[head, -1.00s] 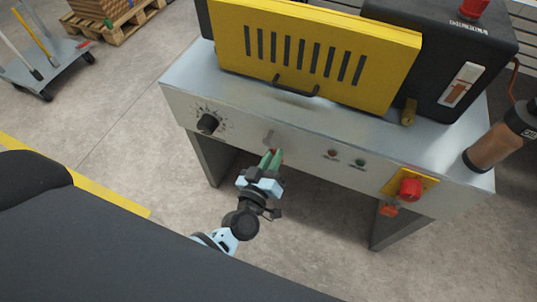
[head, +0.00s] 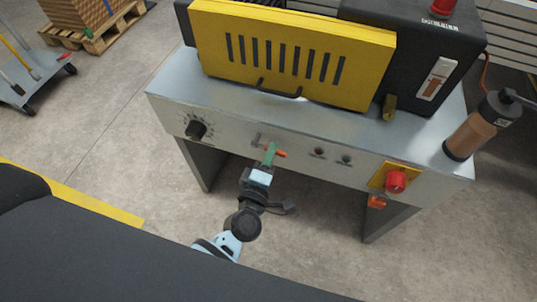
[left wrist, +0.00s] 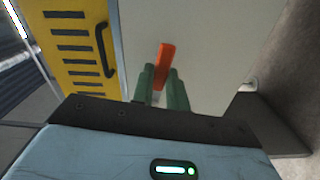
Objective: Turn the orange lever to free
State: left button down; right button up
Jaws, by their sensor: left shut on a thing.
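In the left wrist view, the orange lever (left wrist: 164,64) shows between the two green fingertips (left wrist: 161,82). Part of the lever is hidden by the fingers. My right gripper is not in view.
The panel also has a black dial (head: 196,130), two small buttons (head: 331,156) and a red knob (head: 396,182) on a yellow plate. A yellow slotted guard (head: 300,55) stands above. A brown bottle (head: 470,140) stands at the right end. Floor below is clear.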

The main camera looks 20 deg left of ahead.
pick_arm(q)
jog(key=shift+r+n, duration=0.35)
jog(key=shift+n, duration=0.55)
jog(key=c, duration=1.4)
grip_release()
jog(key=shift+s+a, duration=0.1)
jog(key=shift+s, duration=3.85)
